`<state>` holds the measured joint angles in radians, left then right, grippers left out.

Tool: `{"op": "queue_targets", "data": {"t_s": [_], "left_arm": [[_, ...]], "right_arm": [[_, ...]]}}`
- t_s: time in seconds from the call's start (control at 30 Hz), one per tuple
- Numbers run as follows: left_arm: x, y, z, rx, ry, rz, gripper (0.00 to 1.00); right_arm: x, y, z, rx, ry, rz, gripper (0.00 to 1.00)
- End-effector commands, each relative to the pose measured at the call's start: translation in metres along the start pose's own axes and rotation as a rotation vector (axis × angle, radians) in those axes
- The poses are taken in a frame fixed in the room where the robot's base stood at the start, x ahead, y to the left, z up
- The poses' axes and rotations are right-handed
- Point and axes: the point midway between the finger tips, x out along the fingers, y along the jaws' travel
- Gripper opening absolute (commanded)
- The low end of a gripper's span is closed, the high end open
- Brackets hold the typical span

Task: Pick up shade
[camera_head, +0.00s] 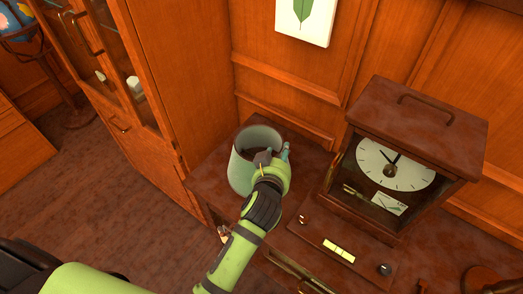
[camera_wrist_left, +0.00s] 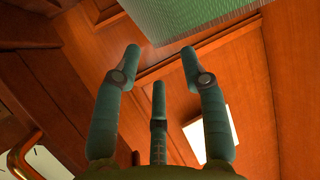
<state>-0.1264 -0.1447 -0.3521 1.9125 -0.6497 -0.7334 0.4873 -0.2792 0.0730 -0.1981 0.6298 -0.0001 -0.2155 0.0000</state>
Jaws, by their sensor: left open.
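The shade (camera_head: 239,170) is a pale grey-green, open-topped cylinder standing upright near the back left of the cabinet top. My left gripper (camera_head: 274,157) is at its right side and hides part of it in the head view. In the left wrist view the shade (camera_wrist_left: 190,14) shows as a ribbed green surface at the top edge, beyond the fingertips. The left gripper's teal fingers (camera_wrist_left: 161,62) are spread open with nothing between them. Whether any finger touches the shade I cannot tell. My right gripper is not in view.
A brown clock case (camera_head: 431,121) with a handle stands right of the shade. The wooden cabinet top (camera_head: 212,180) has little free room around it. A tall glazed cabinet (camera_head: 165,95) rises to the left, and a panelled wall (camera_head: 300,65) with a leaf picture (camera_head: 306,17) stands behind.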

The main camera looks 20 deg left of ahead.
Motion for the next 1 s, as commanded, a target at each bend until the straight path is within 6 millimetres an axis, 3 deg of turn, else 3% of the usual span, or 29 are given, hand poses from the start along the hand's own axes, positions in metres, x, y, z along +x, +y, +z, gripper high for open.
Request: {"op": "queue_targets", "data": {"t_s": [0.2,0.33,0.6,0.9,0.93,1.0], "left_arm": [[0.018,0.0,0.0,0.003,-0.001,-0.001,0.43],[0.032,0.001,0.002,0.003,-0.002,-0.001,0.43],[0.062,0.001,0.006,0.003,-0.002,-0.002,0.43],[0.065,0.002,0.007,0.001,-0.002,-0.001,0.43],[0.065,0.002,0.007,0.001,-0.002,-0.001,0.35],[0.065,0.002,0.007,0.001,-0.002,-0.001,0.07]], "right_arm": [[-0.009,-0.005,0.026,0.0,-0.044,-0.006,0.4],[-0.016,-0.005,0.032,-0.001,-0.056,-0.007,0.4],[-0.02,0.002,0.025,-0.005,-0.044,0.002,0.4],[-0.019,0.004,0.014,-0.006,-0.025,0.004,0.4],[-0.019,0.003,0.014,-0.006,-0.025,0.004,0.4],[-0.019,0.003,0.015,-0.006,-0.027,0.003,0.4]]}}
